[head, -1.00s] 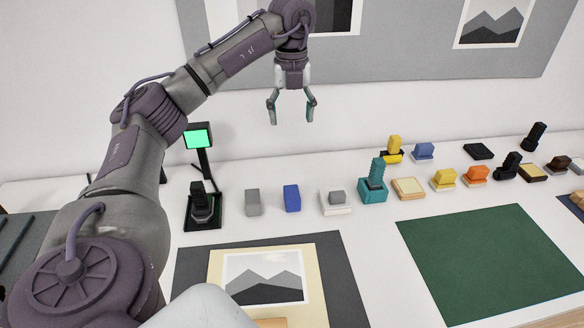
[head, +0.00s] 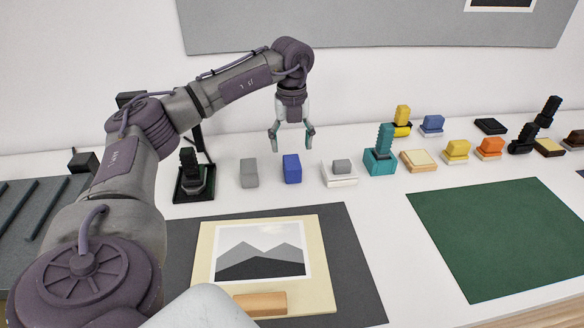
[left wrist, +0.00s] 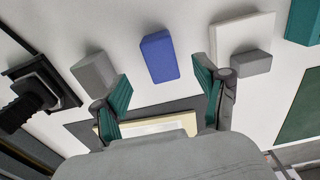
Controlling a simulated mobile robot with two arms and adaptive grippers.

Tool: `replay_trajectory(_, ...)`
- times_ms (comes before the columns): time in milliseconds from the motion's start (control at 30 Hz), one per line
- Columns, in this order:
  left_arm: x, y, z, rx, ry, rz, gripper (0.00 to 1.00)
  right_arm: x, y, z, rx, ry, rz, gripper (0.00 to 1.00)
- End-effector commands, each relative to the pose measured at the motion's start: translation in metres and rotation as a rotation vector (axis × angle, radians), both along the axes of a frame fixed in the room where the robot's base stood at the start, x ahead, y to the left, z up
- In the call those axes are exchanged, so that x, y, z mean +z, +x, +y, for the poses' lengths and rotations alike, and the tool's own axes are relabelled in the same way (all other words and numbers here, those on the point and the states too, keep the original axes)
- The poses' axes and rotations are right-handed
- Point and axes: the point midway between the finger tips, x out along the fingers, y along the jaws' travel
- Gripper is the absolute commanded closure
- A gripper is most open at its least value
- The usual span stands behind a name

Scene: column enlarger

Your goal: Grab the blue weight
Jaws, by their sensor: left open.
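The blue weight (head: 292,169) is a small upright block standing on the white table, between a grey block and a white base with a grey block on it. It also shows in the left wrist view (left wrist: 159,56), at upper middle, between the two fingers in the picture and beyond their tips. My left gripper (head: 292,147) is open and empty, with its fingertips pointing down above the blue weight, apart from it. Its teal-padded fingers are spread wide in the left wrist view (left wrist: 160,92). My right gripper is not in view.
A grey block (head: 249,173) stands left of the weight, and a white base (head: 341,181) stands right. A black stand (head: 194,195) is farther left. A mountain print on a cream board (head: 323,260) lies in front. A green mat (head: 500,235) lies right.

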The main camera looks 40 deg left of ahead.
Motion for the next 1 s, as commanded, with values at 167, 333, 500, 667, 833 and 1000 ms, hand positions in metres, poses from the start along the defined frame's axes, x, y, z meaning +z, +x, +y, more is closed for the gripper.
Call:
replay_trajectory(167,-0.013,0.000,0.000,0.000,0.000,0.000,0.27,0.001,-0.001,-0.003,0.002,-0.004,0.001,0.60)
replay_trajectory(333,-0.032,-0.002,-0.002,-0.002,0.001,0.003,0.27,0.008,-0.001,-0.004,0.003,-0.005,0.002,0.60)
replay_trajectory(500,-0.057,-0.002,-0.003,-0.001,0.000,0.001,0.27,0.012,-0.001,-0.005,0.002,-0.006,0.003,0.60)
replay_trajectory(667,-0.065,-0.002,-0.003,-0.001,0.000,0.000,0.27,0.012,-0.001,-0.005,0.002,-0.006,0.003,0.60)
replay_trajectory(833,-0.065,-0.002,-0.003,-0.001,0.000,0.000,0.27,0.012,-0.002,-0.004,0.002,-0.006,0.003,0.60)
replay_trajectory(1000,-0.065,-0.002,-0.003,-0.001,-0.001,-0.001,0.55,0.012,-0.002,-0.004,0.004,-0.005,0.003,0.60)
